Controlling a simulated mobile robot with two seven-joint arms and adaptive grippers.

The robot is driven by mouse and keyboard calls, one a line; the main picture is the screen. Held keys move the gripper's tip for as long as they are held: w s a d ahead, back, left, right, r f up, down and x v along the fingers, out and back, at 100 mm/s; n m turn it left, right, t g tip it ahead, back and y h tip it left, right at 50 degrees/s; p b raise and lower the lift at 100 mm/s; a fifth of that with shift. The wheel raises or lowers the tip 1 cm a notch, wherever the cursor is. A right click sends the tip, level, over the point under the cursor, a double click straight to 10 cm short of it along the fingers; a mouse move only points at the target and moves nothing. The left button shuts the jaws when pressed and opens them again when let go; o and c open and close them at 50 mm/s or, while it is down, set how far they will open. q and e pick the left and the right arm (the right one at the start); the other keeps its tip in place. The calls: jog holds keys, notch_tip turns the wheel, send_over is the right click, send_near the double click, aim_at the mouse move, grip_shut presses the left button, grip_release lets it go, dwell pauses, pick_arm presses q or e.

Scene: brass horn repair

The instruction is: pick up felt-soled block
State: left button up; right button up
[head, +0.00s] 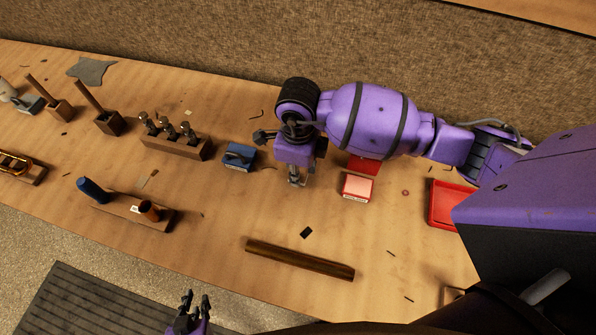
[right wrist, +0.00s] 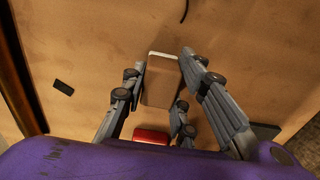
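A tan block (right wrist: 162,82) with a paler grey end lies on the bench in the right wrist view; I take it for the felt-soled block. My right gripper (right wrist: 165,62) is open, with its fingers on either side of the block. I cannot tell whether they touch it. In the head view my right gripper (head: 290,160) is over the bench and its purple body hides the block. My left gripper (head: 196,300) is open and empty, low at the front edge of the bench.
Red boxes (head: 357,188) stand right of the right gripper, and a blue box (head: 238,157) stands left of it. A brown rod (head: 300,260) and a small dark patch (head: 306,233) lie nearer the front. A red tray (head: 446,204) is at the right.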

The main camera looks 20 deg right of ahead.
jog(key=c, duration=0.4)
jog(key=shift+c, duration=0.2)
jog(key=shift+r, duration=0.1)
jog(key=shift+r, duration=0.65)
jog(key=s+a+r, duration=0.2)
jog(key=s+r, duration=0.3)
jog(key=s, duration=0.1)
jog(key=s+a+r, duration=0.3)
jog(key=s+r, duration=0.3)
jog(key=s, duration=0.1)
jog(key=shift+a+r, duration=0.25)
jog(key=o, duration=0.6)
jog(key=c, duration=0.5)
